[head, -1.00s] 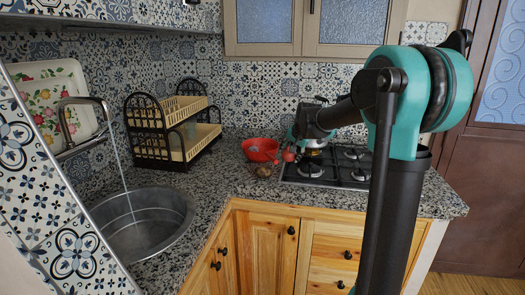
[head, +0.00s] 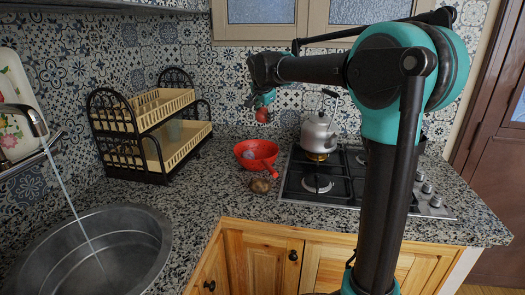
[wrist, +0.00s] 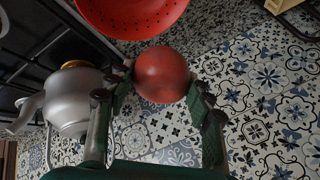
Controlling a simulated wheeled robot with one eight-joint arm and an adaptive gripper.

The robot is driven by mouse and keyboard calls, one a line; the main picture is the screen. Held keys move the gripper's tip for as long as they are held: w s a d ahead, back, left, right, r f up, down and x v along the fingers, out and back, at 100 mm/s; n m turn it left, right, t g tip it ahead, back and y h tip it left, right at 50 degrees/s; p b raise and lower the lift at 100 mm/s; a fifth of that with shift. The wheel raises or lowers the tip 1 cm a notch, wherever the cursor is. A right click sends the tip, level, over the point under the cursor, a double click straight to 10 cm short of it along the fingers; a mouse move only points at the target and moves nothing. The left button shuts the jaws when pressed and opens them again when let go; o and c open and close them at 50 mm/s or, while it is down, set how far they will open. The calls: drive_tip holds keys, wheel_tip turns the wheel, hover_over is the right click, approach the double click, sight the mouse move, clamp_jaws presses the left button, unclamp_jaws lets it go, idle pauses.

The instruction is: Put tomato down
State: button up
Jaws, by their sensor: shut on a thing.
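The tomato (head: 262,115) is a small red ball held at the end of my arm, raised above the counter, behind and above the red colander. My gripper (head: 262,102) points down and is shut on it. In the wrist view the tomato (wrist: 162,75) sits between the two fingers of my gripper (wrist: 158,88), one on each side. Its far side is hidden. In the head view the finger contact is too small to see clearly.
The red colander (head: 268,151) with a pale item inside stands on the counter (head: 225,190). A brown potato-like item (head: 260,186) lies in front. A grey kettle (head: 319,132) is on the stove (head: 292,190). A dish rack (head: 158,138) and sink (head: 90,255) are left. Counter between is clear.

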wheel_tip(320, 180, down, 15)
drive_tip(key=shift+r, duration=0.2)
idle(0.3)
drive_tip(key=shift+f, duration=0.6)
drive_tip(key=o, duration=0.9)
drive_tip(key=shift+o, duration=0.2)
drive_tip(key=v, duration=1.3)
drive_tip(key=shift+w+r, duration=0.25)
